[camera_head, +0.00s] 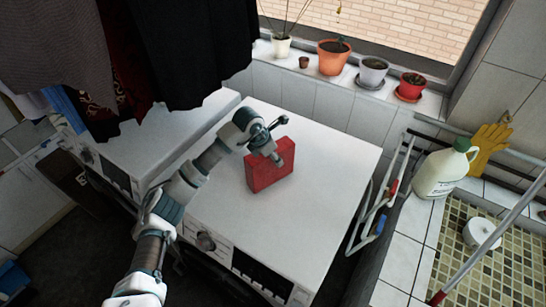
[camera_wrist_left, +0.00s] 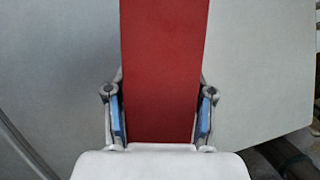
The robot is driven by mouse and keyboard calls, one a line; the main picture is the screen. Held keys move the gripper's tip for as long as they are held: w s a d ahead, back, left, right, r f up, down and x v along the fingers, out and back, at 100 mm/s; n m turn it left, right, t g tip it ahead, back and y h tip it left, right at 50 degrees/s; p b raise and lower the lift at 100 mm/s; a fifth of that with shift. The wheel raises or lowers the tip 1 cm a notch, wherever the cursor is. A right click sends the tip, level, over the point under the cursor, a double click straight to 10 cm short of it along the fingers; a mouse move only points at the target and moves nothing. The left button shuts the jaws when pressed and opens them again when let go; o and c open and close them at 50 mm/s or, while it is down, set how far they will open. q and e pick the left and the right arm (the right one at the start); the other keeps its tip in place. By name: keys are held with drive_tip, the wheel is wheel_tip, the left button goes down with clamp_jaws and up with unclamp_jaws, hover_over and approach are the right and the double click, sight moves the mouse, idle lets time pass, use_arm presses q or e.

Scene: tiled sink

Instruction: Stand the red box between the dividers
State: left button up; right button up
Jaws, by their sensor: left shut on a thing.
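The red box (camera_head: 268,172) is on or just above the white top of the right-hand machine (camera_head: 300,215); I cannot tell if it touches. It looks upright on a long edge. My left gripper (camera_head: 279,153) is at the box's upper right part and shut on it. In the left wrist view the red box (camera_wrist_left: 162,65) fills the space between the two blue-padded fingers of the gripper (camera_wrist_left: 160,115). I cannot make out clear dividers in either view. My right gripper is out of view.
Dark clothes (camera_head: 190,50) hang at upper left. Several potted plants, one in an orange pot (camera_head: 333,60), stand on the sill behind. A wire rack (camera_head: 375,205) is at the machine's right side, near a white jug (camera_head: 440,172). The machine top around the box is clear.

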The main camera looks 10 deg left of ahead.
use_arm(q)
drive_tip(key=shift+w+f, duration=0.1)
drive_tip(key=shift+f, duration=0.45)
drive_tip(key=o, duration=1.5)
